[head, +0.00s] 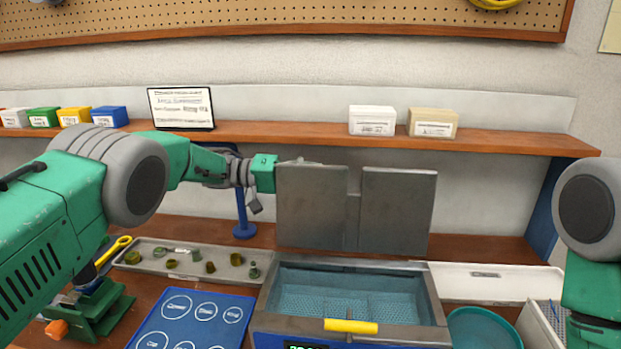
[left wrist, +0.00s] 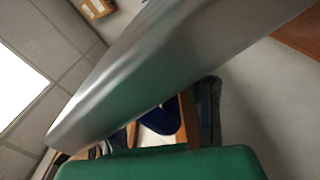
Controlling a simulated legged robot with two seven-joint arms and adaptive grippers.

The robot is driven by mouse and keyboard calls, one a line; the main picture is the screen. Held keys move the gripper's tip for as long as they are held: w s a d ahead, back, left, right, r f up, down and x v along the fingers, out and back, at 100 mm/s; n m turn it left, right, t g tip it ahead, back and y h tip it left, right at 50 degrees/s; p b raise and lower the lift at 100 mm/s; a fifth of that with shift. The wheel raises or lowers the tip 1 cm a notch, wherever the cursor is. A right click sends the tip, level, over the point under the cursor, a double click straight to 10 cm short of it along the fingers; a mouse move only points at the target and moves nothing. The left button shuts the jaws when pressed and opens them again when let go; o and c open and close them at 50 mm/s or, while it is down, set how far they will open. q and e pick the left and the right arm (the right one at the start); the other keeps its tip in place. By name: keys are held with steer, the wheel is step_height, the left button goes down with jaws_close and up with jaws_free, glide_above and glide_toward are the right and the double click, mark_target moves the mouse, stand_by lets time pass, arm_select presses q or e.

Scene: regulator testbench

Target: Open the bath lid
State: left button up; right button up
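The bath (head: 437,312) is a blue and grey tank in front of me, its top uncovered, with a bluish mesh floor showing inside. Its lid (head: 312,207), a grey metal plate in two panels joined by a lower strip, stands about upright behind the tank. A yellow bar handle (head: 351,326) is at the tank's front rim. My left gripper (head: 287,164) is at the lid's upper left edge, its fingers mostly hidden by the lid. The lid (left wrist: 150,80) fills much of the left wrist view, close above my green gripper housing. My right gripper is out of view.
A tray of small parts (head: 150,267) and a blue labelled mat (head: 237,302) lie left of the bath. A white tray (head: 495,283) and a teal round dish (head: 483,329) are right. A wooden shelf (head: 290,131) runs behind the lid.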

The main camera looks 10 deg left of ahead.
arm_select(q)
steer(key=a, duration=1.1)
steer(key=shift+w+a, duration=0.15)
steer(key=shift+a, duration=0.1)
